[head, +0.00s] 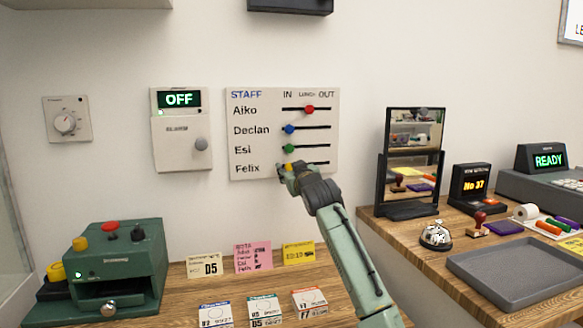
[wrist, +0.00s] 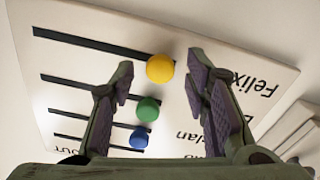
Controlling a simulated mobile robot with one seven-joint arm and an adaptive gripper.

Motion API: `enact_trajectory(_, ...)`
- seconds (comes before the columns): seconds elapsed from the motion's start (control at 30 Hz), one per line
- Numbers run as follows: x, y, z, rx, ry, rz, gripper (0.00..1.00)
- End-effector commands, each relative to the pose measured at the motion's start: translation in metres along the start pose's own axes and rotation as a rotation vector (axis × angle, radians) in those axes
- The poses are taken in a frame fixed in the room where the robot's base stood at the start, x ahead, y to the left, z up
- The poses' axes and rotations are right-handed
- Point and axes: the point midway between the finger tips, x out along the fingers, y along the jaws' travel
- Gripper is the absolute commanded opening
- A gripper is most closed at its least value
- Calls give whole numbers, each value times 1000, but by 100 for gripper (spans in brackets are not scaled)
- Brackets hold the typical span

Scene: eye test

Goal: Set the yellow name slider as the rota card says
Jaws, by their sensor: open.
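The white staff board (head: 235,140) hangs on the wall, with slots under IN, LUNCH and OUT. The yellow slider (head: 288,168) is on the bottom row, Felix, at the IN end. In the wrist view the yellow slider (wrist: 160,68) shows between the fingertips of my gripper (wrist: 160,75), with a gap on each side. My gripper (head: 290,174) is open at the board's lower edge; whether its tips reach around the knob in depth is unclear. The pink rota card (head: 254,257) stands on the wooden counter below; its small lines are too small to read surely.
The green slider (head: 289,148) and blue slider (head: 289,129) are at IN, just above; the red slider (head: 309,109) is at LUNCH. A white OFF box (head: 180,145) is left of the board and a mirror (head: 413,155) right. Wall below the board is clear.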

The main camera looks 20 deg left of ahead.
Motion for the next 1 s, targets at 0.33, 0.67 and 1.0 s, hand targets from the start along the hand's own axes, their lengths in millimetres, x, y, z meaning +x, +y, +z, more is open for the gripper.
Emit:
enact_trajectory(0.33, 1, 0, 0, 0, 1, 0, 36)
enact_trajectory(0.67, 1, 0, 0, 0, 1, -1, 14)
enact_trajectory(1.0, 1, -1, 0, 0, 1, -1, 0)
